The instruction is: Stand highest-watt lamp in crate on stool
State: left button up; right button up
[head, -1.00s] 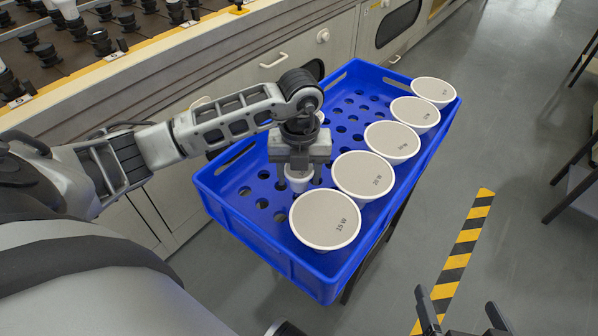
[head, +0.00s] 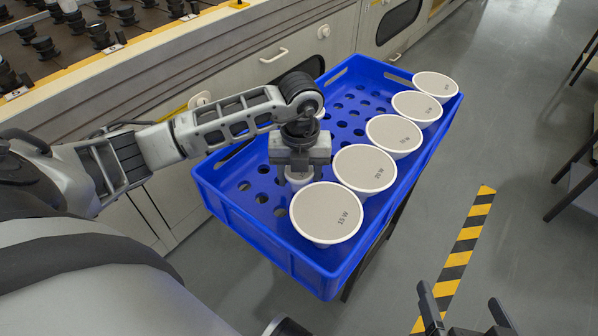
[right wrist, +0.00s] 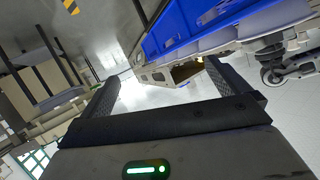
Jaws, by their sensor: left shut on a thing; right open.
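The blue crate (head: 262,236) has a floor full of round holes. A row of white lamps with round flat faces stands along its right side. The nearest lamp (head: 326,212) reads 15 W and the one behind it (head: 365,168) seems to read 20 W. The marks on the farther lamps (head: 394,135), (head: 417,107), (head: 436,86) are too small to read surely. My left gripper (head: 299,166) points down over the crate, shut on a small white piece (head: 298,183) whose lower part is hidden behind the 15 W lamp. My right gripper (head: 466,312) is open and empty, low at the right.
The crate rests on a dark-legged support (head: 348,287), mostly hidden. A bench (head: 205,62) with dark sockets runs along the back left. A yellow-black floor stripe (head: 466,245) lies right of the crate. Dark-framed furniture (head: 575,180) stands at the right edge. The floor between is clear.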

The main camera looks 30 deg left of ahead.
pick_arm(q)
jog(key=shift+f+b, duration=0.65)
jog(key=shift+f, duration=0.4)
jog(key=o, duration=1.1)
jog(key=shift+c, duration=0.2)
pick_arm(e)
notch_tip(320, 180, down, 3)
jog(key=shift+r, duration=0.2)
pick_arm(q)
jog(key=shift+f, duration=0.15)
notch_tip(320, 180, up, 17)
jog(key=p, duration=0.5)
jog(key=shift+f, duration=0.15)
pick_arm(e)
jog(key=shift+d+r+g+h, duration=0.3)
jog(key=shift+r+g, duration=0.3)
jog(key=shift+r, duration=0.1)
